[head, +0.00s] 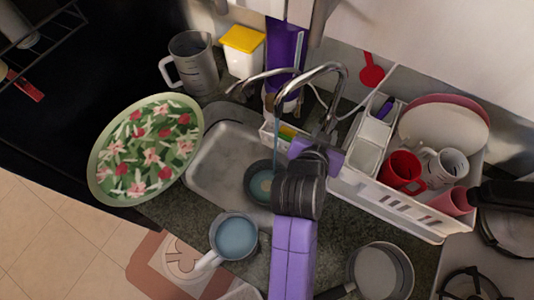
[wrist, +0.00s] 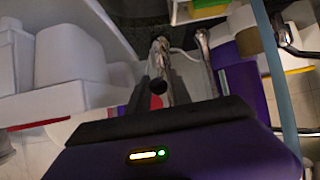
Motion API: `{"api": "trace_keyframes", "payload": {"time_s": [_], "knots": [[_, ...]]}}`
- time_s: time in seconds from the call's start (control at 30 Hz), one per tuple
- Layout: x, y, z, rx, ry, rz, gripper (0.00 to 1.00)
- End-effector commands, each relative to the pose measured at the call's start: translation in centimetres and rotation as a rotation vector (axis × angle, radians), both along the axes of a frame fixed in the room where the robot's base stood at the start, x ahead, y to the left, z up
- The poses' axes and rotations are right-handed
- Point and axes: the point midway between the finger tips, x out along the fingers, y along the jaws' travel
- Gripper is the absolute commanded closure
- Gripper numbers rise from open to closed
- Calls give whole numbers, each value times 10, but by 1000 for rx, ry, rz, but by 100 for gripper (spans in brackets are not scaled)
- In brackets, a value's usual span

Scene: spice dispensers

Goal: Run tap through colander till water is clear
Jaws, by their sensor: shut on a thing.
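The tap (head: 340,72) is a curved chrome spout behind the sink (head: 210,175). A thin bluish stream of water (head: 277,145) falls from it, and the stream also shows in the wrist view (wrist: 272,75).
A blue-filled pot (head: 232,240) stands in front of the sink. A floral plate (head: 150,148) is at the left. A white dish rack (head: 400,208) with red and white cups is at the right. A grey pan (head: 380,272) lies at front right. A metal jug (head: 192,62) stands behind.

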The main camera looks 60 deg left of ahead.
Motion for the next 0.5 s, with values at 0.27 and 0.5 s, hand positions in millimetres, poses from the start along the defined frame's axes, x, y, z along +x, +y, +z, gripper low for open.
{"api": "trace_keyframes", "payload": {"time_s": [0.27,0.5], "knots": [[-8,-5,-19,-5,7,0,94],[-8,-5,-20,-4,6,0,94]]}}
